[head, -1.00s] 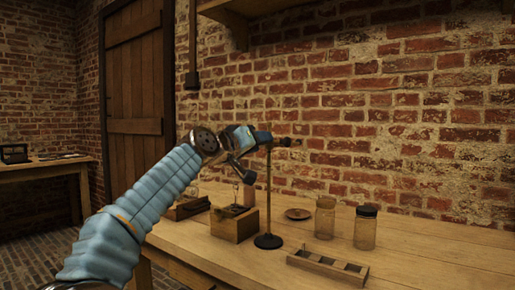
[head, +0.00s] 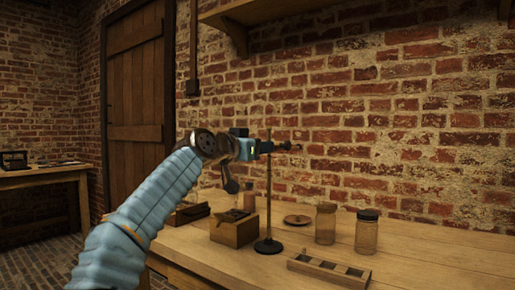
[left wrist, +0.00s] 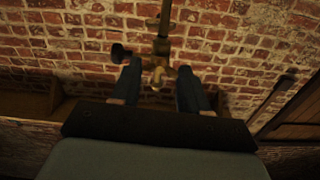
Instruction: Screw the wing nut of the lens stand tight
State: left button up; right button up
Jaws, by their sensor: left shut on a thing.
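The lens stand has a thin upright rod (head: 268,200) on a round dark base (head: 268,246), standing on the wooden bench. A short cross arm with a clamp (head: 286,146) sits at its top. In the left wrist view the brass wing nut (left wrist: 157,73) lies between my two dark fingers, below the stand's brass rod (left wrist: 165,18). My left gripper (head: 258,147) is at the top of the stand and is shut on the wing nut. The exact contact is dark and hard to see. My right gripper is not in view.
A wooden block (head: 233,230) stands left of the base. A small round dish (head: 297,220), an open jar (head: 325,224) and a dark-lidded jar (head: 367,232) stand to the right. A compartmented wooden tray (head: 328,271) lies in front. A brick wall (head: 400,130) is behind.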

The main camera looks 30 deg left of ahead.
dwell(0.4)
pick_arm(q)
jog(key=o, duration=1.1)
jog(key=shift+c, duration=0.2)
jog(key=s+a+b, duration=0.1)
jog(key=s+b, duration=0.3)
jog(key=s, duration=0.9)
jog(key=shift+s, duration=0.4)
